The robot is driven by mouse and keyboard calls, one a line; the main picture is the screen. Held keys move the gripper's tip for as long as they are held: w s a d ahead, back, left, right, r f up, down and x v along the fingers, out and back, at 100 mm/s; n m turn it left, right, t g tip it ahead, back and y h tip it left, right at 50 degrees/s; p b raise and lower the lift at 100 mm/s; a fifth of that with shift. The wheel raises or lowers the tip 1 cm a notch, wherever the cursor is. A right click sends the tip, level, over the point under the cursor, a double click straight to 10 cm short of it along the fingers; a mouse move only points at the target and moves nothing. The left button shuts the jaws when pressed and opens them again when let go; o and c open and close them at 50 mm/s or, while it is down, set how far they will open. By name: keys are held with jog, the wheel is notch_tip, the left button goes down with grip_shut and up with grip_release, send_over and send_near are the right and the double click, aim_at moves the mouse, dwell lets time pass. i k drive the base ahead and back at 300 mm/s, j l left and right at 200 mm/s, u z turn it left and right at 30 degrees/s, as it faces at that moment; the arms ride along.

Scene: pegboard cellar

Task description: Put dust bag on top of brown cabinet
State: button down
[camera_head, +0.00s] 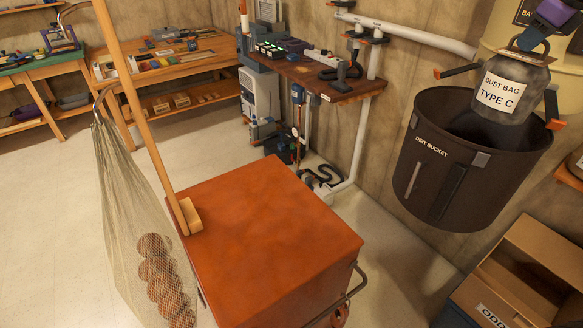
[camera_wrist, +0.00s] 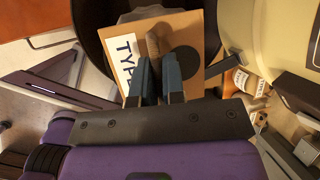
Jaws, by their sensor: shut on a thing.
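The grey dust bag (camera_head: 492,107), labelled "DUST BAG TYPE C", hangs upright by its top loop, its lower part inside the dark dirt bucket (camera_head: 432,178) at the right. My gripper (camera_head: 531,40) is shut on the loop from above. In the wrist view, the blue fingers of my gripper (camera_wrist: 158,82) pinch the brown loop, above the bag's tan top panel (camera_wrist: 199,30) with a black disc. The bag's bottom is hidden by the bucket wall. The reddish-brown cabinet (camera_head: 265,235) stands lower centre, its flat top bare except for a pole bracket near its left edge.
A wooden pole (camera_head: 140,110) and a net of brown balls (camera_head: 155,255) stand at the cabinet's left. A cardboard box (camera_head: 535,262) sits below the bucket. A wall shelf (camera_head: 315,80) with devices and pipes is behind. Floor is clear at left.

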aim_at(281, 233)
jog(key=k+l, duration=0.15)
jog(key=k, duration=0.25)
jog(key=k+l, duration=0.15)
jog(key=k, duration=0.3)
